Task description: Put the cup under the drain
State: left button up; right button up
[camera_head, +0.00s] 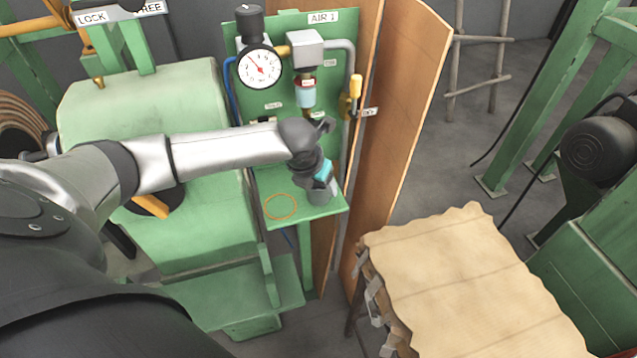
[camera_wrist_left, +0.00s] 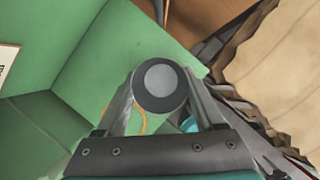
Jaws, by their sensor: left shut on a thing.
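My left gripper (camera_head: 320,182) reaches in over the right part of a small green shelf (camera_head: 310,212). It is shut on a small grey cup (camera_head: 318,196). In the left wrist view the cup (camera_wrist_left: 160,85) shows as a dark ring with a lighter grey middle between the fingers. Whether the cup touches the shelf I cannot tell. An orange ring mark (camera_head: 281,207) lies on the shelf, left of the cup. Above is the air unit with a clear bluish bowl (camera_head: 307,96); its drain end is hard to make out behind my arm. My right gripper is out of view.
A pressure gauge (camera_head: 259,66) and a yellow-handled valve (camera_head: 355,88) are on the green panel. A brown curved board (camera_head: 395,100) stands right of the shelf. A cloth-covered table (camera_head: 470,275) is at the lower right. A green machine housing (camera_head: 140,105) is at the left.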

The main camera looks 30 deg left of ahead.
pick_arm(q)
jog(key=o, duration=1.3)
jog(key=shift+f, duration=0.1)
jog(key=shift+o, duration=0.2)
jog(key=p+v, duration=0.2)
jog(key=v, duration=1)
